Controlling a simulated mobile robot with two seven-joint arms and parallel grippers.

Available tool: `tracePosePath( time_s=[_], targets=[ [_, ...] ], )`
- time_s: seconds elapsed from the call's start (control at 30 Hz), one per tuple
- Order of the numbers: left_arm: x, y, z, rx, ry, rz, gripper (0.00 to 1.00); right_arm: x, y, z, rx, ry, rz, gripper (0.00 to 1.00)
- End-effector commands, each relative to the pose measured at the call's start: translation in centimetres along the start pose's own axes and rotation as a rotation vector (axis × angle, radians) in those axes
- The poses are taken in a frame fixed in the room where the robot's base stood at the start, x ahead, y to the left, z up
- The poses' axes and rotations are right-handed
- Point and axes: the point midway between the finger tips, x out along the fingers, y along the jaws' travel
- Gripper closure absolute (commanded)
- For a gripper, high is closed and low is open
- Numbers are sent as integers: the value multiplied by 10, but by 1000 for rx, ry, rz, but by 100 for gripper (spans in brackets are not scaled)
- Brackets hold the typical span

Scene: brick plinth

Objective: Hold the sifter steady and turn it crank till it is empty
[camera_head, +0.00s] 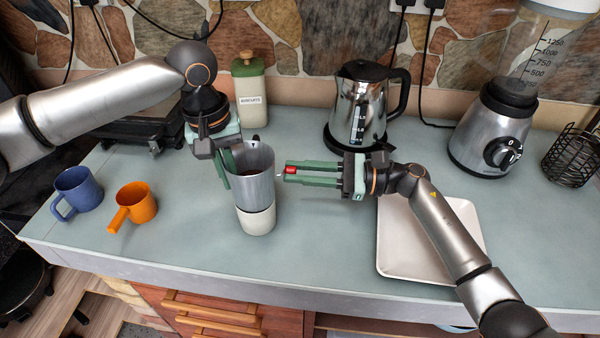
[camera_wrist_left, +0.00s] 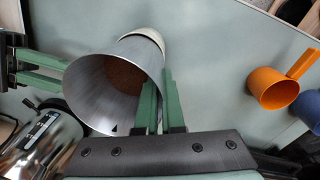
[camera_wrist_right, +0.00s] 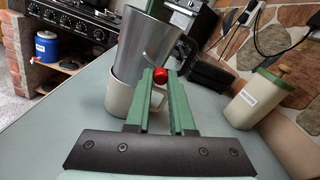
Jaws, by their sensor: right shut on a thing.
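The sifter is a tall grey metal cup (camera_head: 253,188), upright over a pale mug (camera_head: 257,219). In the left wrist view I look into the sifter (camera_wrist_left: 92,90), and brown material (camera_wrist_left: 125,74) shows at its bottom. My left gripper (camera_head: 224,162) is at the sifter's left side, its fingers (camera_wrist_left: 160,100) close together on the handle beside the wall. My right gripper (camera_head: 287,170) is shut on the red crank knob (camera_head: 291,169) at the sifter's right side; the knob (camera_wrist_right: 161,75) also shows between its fingertips in the right wrist view.
An orange cup (camera_head: 134,203) and a blue mug (camera_head: 78,190) stand at left. A canister (camera_head: 250,95), a kettle (camera_head: 362,100) and a blender (camera_head: 490,130) stand behind. A white tray (camera_head: 405,262) lies under my right arm. The counter in front of the mug is clear.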

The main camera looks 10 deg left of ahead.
Motion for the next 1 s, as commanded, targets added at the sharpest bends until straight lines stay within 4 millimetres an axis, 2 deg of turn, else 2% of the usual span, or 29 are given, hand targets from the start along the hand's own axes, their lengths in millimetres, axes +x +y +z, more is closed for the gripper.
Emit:
tracePosePath(
  time_s=[0.03,0.6,1.0],
  targets=[
    [3,-1,1,0,-5,-7,100,1,-4,7,-43,-15,-5,100],
    [3,-2,1,0,-4,-8,100,1,-10,21,-565,-41,-11,100],
    [3,-2,0,-1,-2,-7,100,2,-10,28,-782,-54,-12,100]
  ],
)
